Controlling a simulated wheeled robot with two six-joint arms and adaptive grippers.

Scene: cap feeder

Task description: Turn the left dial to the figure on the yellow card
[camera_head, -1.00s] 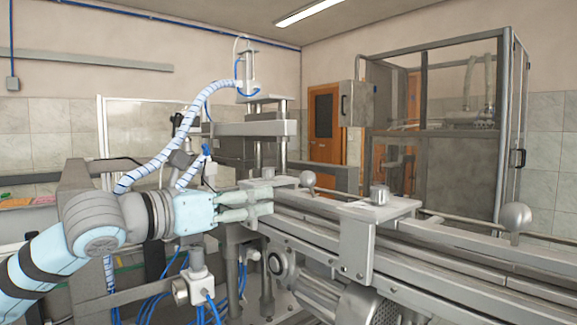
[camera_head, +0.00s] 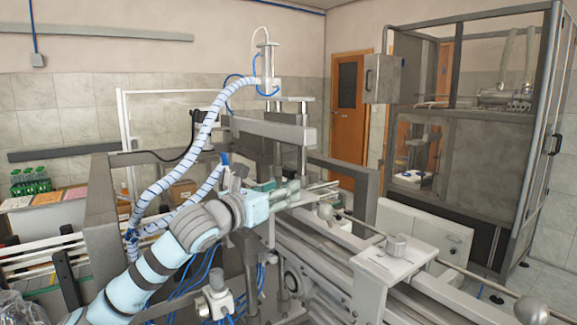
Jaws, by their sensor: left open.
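I cannot tell whether this knob is the left dial. The area just behind and under the fingers is partly covered by them. No figure is readable. Several coloured sheets lie at the far left, one of them orange-yellow (camera_head: 15,203); I cannot tell whether it is the yellow card. My right gripper is out of view.
Ball-ended handles (camera_head: 325,211) and (camera_head: 530,310) stand along the rail. A press frame (camera_head: 268,130) with blue and white hoses rises behind my left arm. A glazed cabinet (camera_head: 470,150) stands at the right back. Green bottles (camera_head: 30,182) stand at the far left.

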